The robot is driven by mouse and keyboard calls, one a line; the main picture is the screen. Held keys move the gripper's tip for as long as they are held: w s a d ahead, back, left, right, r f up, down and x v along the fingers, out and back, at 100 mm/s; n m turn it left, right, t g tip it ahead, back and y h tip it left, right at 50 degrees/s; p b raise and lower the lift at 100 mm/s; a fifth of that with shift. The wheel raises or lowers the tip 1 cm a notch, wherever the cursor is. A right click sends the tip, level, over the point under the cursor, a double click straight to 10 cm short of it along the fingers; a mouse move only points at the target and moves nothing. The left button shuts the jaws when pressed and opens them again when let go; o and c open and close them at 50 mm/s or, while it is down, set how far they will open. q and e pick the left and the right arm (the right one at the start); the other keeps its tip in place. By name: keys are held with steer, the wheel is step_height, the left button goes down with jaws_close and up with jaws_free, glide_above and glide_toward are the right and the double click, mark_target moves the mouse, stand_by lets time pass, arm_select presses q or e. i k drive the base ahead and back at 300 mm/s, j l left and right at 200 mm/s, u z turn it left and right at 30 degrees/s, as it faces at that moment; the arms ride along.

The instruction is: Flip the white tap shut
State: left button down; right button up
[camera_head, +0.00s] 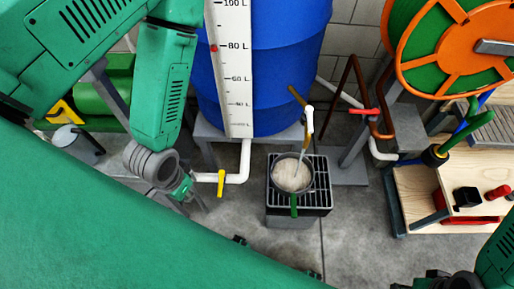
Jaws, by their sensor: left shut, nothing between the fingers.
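A white tap piece (309,119) stands upright in front of the blue barrel, above a pot (292,175) of pale, cloudy contents. A thin light line runs from it down into the pot. A white pipe (242,163) leaves the barrel's underside and bends left, with a yellow handle (221,183) pointing down. My left gripper (187,190) is shut and empty, just left of the yellow handle; I cannot tell whether they touch. My right arm shows only at the bottom right corner, and its fingers cannot be made out.
The blue barrel (285,65) with a white litre scale (230,75) stands on a grey stand. The pot sits on a black grate (318,200). A red handle (364,111) is on pipes to the right. An orange reel (452,50) and a wooden bench (420,195) are at right.

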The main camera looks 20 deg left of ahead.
mark_target(309, 110)
steer(key=u, duration=0.25)
steer(key=k, duration=1.65)
